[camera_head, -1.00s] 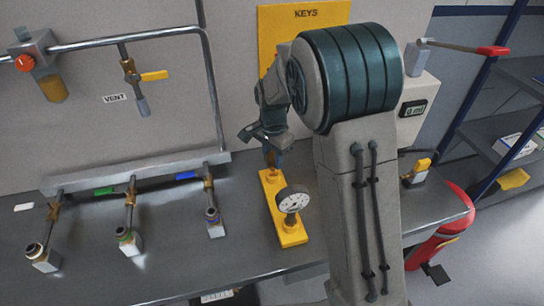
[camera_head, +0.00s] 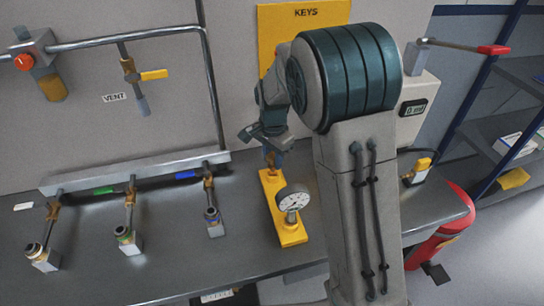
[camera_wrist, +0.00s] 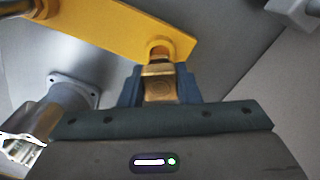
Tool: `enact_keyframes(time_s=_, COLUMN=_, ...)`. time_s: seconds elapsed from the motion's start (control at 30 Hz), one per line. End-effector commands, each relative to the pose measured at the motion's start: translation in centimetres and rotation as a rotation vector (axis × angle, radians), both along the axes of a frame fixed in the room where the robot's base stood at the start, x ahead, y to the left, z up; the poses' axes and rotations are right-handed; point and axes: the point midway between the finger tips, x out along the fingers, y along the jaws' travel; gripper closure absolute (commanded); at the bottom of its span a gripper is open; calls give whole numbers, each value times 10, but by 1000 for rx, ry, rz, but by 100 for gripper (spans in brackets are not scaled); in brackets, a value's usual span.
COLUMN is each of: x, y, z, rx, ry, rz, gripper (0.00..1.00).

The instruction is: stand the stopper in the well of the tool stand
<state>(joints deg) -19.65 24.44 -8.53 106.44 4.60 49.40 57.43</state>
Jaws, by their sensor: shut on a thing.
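The tool stand (camera_head: 270,198) is a yellow block on the grey bench, with a round dial gauge (camera_head: 294,197) at its near end. In the wrist view the stand (camera_wrist: 115,22) crosses the top, and its well (camera_wrist: 160,46) shows as a rounded opening at its right end. My gripper (camera_head: 272,156) is over the stand's far end. In the wrist view its blue fingers are shut on the brass stopper (camera_wrist: 160,86). The stopper's tip overlaps the well's opening; I cannot tell whether it is inside or just above.
Three pipe outlets with valves (camera_head: 125,238) stand on the bench to the left, below a grey rail (camera_head: 135,172). A yellow KEYS board (camera_head: 308,13) is on the wall behind. Bare bench lies between the outlets and the stand.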

Motion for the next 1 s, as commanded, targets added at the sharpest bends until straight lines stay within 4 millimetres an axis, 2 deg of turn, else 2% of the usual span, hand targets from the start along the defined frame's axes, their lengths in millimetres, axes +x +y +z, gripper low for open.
enact_keyframes(time_s=1.0, x=0, y=0, z=-27, rx=0, ry=0, rz=0, gripper=95)
